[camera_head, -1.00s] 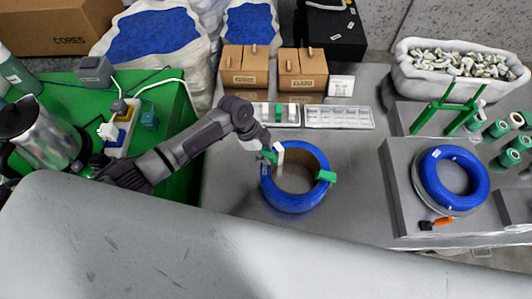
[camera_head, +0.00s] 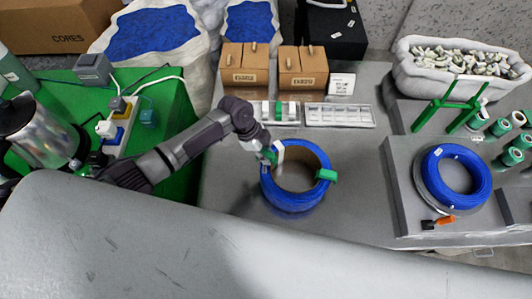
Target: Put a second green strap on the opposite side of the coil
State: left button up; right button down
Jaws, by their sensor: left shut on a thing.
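A blue cable coil (camera_head: 292,205) lies on the grey table in the middle of the head view. A green strap (camera_head: 326,175) sits on the right side of its ring. My left gripper (camera_head: 272,155) is at the upper left side of the ring, shut on a second green strap (camera_head: 267,157). The fingers cover part of this strap, so I cannot tell whether it wraps fully around the cable. A white piece (camera_head: 279,151) shows beside it. My right gripper is not in view.
A second blue coil (camera_head: 432,182) lies on a grey raised block at right, with an orange-handled tool (camera_head: 439,222) by it. Behind my gripper are a compartment tray (camera_head: 339,116) and small cardboard boxes (camera_head: 302,68). Green rolls (camera_head: 498,128) stand far right. Table right of the coil is clear.

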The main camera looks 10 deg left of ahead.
pick_arm(q)
jog(key=shift+f, duration=0.3)
jog(key=shift+f+b, duration=0.2)
jog(key=shift+b, duration=0.1)
jog(key=shift+r, duration=0.25)
jog(key=shift+r+p, duration=0.45)
jog(key=shift+p, duration=0.15)
jog(key=shift+f+b, duration=0.35)
jog(key=shift+f, duration=0.1)
dwell(1.0)
